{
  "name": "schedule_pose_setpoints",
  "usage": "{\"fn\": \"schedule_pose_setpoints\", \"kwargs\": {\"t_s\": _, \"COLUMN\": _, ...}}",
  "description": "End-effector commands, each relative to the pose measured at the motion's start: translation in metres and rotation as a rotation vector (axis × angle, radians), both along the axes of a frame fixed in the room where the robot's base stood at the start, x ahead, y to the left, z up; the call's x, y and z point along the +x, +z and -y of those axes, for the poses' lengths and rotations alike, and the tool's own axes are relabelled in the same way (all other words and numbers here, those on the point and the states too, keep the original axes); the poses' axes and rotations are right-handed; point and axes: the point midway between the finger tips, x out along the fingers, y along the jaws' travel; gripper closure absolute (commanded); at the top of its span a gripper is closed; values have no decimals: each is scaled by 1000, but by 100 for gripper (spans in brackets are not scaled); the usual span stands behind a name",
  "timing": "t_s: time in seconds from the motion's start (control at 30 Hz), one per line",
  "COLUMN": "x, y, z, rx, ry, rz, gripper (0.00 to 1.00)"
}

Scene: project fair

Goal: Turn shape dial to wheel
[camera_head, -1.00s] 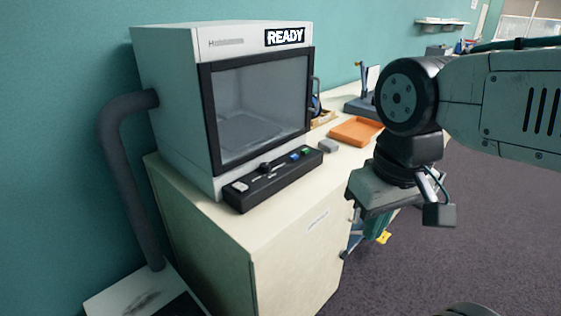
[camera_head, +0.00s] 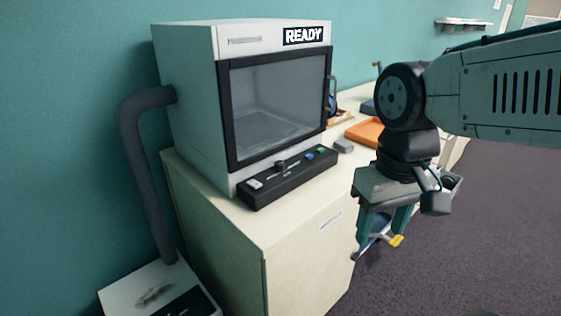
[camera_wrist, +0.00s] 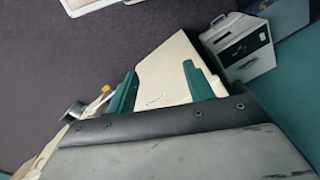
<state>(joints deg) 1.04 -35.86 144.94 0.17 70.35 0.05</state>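The machine (camera_head: 240,100) is a white box with a dark-framed glass door and a sign reading READY; it stands on a pale cabinet in the head view. A black control panel (camera_head: 290,179) lies along its front foot. The dial (camera_head: 280,165) is a small dark knob on that panel, left of a blue and a green button; its setting is too small to read.
The pale cabinet (camera_head: 300,250) stands below the machine. An orange tray (camera_head: 366,132) and a small grey block (camera_head: 343,146) lie on the top to the right. A thick grey pipe (camera_head: 140,180) runs down at left. Dark floor (camera_head: 480,240) is free at right.

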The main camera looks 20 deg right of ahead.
Motion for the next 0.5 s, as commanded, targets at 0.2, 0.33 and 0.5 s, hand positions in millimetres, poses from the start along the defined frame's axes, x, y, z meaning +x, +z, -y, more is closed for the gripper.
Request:
{"fn": "schedule_pose_setpoints", "kwargs": {"t_s": 0.2, "x": 79, "y": -6, "z": -4, "rx": 67, "ry": 26, "rz": -73, "gripper": 48}}
{"fn": "schedule_pose_setpoints", "kwargs": {"t_s": 0.33, "x": 137, "y": -16, "z": -7, "rx": 119, "ry": 96, "rz": -66, "gripper": 48}}
{"fn": "schedule_pose_setpoints", "kwargs": {"t_s": 0.5, "x": 221, "y": -37, "z": -9, "rx": 185, "ry": 224, "rz": -14, "gripper": 48}}
